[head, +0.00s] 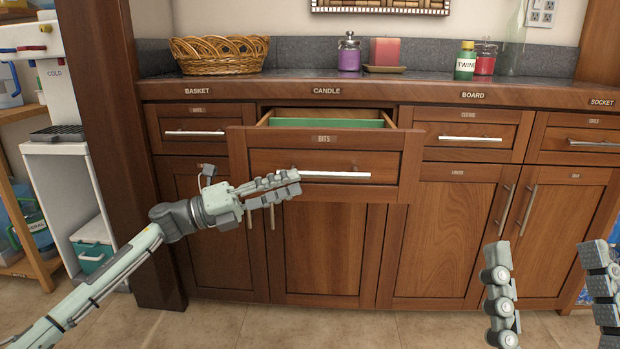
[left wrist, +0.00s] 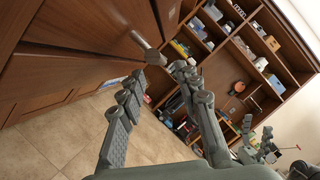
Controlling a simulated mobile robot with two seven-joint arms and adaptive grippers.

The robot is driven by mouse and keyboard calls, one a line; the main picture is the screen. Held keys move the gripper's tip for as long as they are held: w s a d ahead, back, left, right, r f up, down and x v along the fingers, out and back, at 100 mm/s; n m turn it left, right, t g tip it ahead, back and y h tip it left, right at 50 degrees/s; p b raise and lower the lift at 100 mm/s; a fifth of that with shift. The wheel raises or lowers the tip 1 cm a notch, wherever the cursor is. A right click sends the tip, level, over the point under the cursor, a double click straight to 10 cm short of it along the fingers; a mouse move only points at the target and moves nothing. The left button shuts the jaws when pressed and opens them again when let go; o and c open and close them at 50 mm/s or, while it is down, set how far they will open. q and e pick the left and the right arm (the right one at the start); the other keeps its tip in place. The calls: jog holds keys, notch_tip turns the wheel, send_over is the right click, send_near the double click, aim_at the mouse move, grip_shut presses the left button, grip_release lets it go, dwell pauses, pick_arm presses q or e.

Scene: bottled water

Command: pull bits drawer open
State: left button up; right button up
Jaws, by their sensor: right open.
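The bits drawer (head: 240,150), labelled BITS, stands partly pulled out of the wooden cabinet, with a green inside (head: 330,122) showing. Its silver bar handle (head: 340,174) runs across the front. My left gripper (head: 298,182) is at the left end of this handle. In the left wrist view its two fingers (left wrist: 157,75) are apart, with nothing clearly between them, and a metal handle piece (left wrist: 147,52) shows just beyond the tips. I cannot tell whether they touch the handle. My right gripper (head: 548,257) is open and empty at the lower right, away from the drawer.
The counter above holds a wicker basket (head: 219,54), a purple jar (head: 349,54), a pink candle (head: 385,52) and a TWINE bottle (head: 465,62). Closed drawers flank the bits drawer, and closed doors are below. A water dispenser (head: 58,130) stands left. The floor in front looks clear.

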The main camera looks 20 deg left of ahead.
pick_arm(q)
jog(key=shift+v, duration=2.4)
